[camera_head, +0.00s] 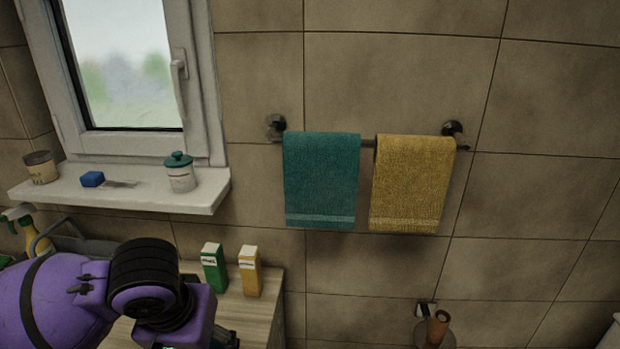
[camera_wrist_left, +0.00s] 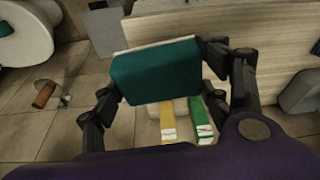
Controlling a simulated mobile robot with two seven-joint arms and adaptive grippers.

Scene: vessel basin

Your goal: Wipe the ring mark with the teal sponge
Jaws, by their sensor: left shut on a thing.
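The teal sponge (camera_wrist_left: 155,70) is in the left wrist view, a block with a pale edge along its top. My left gripper (camera_wrist_left: 163,82) is shut on it, one finger at each end. In the head view my purple left arm comes in at the lower left, and the sponge is out of sight there. I cannot make out a clear ring mark in either view; a flat greyish patch (camera_head: 121,184) lies on the windowsill (camera_head: 150,198) beside a blue block (camera_head: 92,179). My right gripper is in neither view.
A lidded jar (camera_head: 180,174) and a cup (camera_head: 40,168) stand on the sill. A green carton (camera_head: 214,270) and a yellow carton (camera_head: 250,272) stand on the wooden counter (camera_head: 265,312). Teal (camera_head: 320,180) and yellow towels (camera_head: 412,183) hang on the wall. A spray bottle (camera_head: 32,235) is at left.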

